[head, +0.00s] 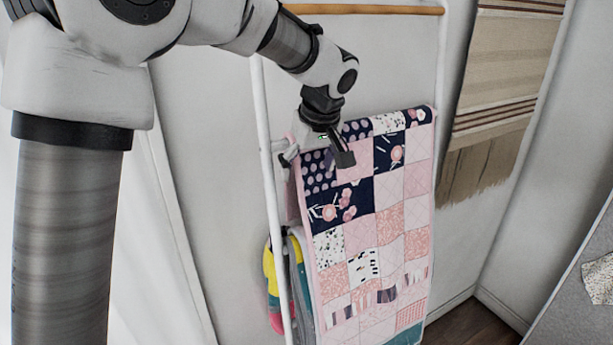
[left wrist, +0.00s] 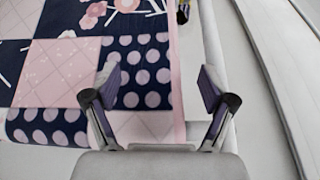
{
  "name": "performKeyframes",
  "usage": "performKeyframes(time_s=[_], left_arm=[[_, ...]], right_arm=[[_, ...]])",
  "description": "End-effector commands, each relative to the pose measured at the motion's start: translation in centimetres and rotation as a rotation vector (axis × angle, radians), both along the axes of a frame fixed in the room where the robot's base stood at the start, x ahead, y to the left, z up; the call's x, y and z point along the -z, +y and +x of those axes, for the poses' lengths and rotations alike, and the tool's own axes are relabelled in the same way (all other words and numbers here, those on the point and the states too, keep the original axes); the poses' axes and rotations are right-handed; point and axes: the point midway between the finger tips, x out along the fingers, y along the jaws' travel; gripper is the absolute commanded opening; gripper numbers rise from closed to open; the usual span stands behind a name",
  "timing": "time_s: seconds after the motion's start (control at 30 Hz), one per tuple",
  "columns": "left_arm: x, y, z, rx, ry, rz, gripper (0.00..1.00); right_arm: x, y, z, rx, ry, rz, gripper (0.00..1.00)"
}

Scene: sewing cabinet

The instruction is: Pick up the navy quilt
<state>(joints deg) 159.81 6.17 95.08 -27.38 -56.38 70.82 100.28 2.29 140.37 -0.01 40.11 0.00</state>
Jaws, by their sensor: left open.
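The navy quilt (head: 361,238), a patchwork of navy, pink and white squares, hangs over a white ladder rack. It also fills the left of the left wrist view (left wrist: 62,75). My left gripper (head: 338,152) is at the quilt's upper left corner. In the left wrist view the left gripper's fingers (left wrist: 160,88) are spread apart. One finger lies over the polka-dot patch and the other is beyond the quilt's pink side edge. I cannot tell whether either finger touches the cloth. My right gripper is in neither view.
The white rack (head: 275,215) has a wooden rung (head: 365,10) above the quilt. A yellow and teal textile (head: 271,275) hangs lower left. A beige striped woven hanging (head: 505,90) is on the wall at right. A grey surface (head: 570,310) stands at the lower right.

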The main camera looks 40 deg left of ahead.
Motion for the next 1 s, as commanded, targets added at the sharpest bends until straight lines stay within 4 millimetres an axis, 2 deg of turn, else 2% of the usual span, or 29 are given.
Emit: performKeyframes(time_s=[0.5, 0.8, 0.83, 1.0], left_arm=[[2.1, 0.6, 0.4, 0.0, 0.0, 0.0, 0.83], [2.2, 0.7, 0.4, 0.0, 0.0, 0.0, 0.83], [2.2, 0.7, 0.4, 0.0, 0.0, 0.0, 0.82], [2.2, 0.7, 0.4, 0.0, 0.0, 0.0, 0.52]], right_arm=[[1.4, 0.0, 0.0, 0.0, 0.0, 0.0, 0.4], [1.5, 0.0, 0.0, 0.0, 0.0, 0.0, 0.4], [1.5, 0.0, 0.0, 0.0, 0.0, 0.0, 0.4], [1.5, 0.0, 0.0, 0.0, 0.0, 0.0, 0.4]])
